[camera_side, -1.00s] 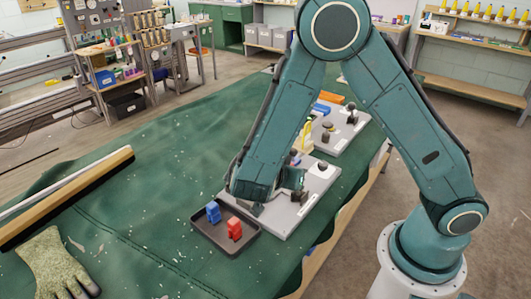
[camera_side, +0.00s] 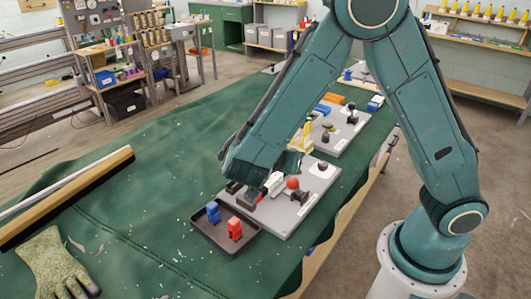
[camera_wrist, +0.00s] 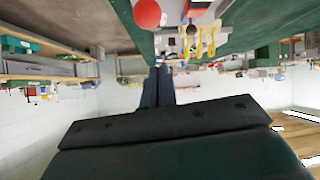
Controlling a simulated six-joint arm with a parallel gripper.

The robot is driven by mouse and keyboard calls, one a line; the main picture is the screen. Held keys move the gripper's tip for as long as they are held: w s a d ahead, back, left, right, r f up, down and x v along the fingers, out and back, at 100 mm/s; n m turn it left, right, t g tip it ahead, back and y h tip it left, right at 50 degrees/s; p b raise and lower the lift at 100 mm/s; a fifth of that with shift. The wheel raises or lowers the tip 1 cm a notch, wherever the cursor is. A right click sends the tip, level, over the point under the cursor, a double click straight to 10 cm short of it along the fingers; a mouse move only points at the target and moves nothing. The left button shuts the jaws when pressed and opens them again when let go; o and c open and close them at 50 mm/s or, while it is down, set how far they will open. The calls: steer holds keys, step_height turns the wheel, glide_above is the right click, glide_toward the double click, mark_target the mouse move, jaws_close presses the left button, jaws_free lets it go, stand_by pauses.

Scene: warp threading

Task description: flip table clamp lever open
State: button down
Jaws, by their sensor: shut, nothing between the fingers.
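A red ball knob (camera_side: 293,183) tops the dark clamp (camera_side: 300,196) on the near grey board (camera_side: 310,207) in the side view. The knob also shows at the top of the wrist view (camera_wrist: 147,14). My gripper's dark fingers (camera_wrist: 157,70) are together and empty in the wrist view, apart from the knob. In the side view my arm's end is left of and above the clamp, and the fingertips are hard to make out there. The lever's shaft is too small to read clearly.
A black tray (camera_side: 203,232) with a blue block (camera_side: 213,212) and a red block (camera_side: 234,229) lies at the board's front left. A yellow piece (camera_side: 307,133) and a second grey board (camera_side: 350,130) are behind.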

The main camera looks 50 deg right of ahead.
steer(key=v, duration=0.5)
steer(key=shift+a, duration=0.35)
steer(key=shift+d, duration=0.15)
steer(key=s+d+r+n+t+y, duration=0.1)
steer(key=s+d+r+n+y, duration=0.5)
steer(key=r+n+y, duration=0.1)
steer(key=s+a+r+n+t+y, duration=0.2)
steer(key=s+r+n+t+y, duration=0.1)
steer(key=s+n, duration=0.5)
steer(key=shift+s+r+n+t+y, duration=0.35)
steer(key=shift+s+r+y, duration=0.25)
steer(key=shift+r, duration=0.2)
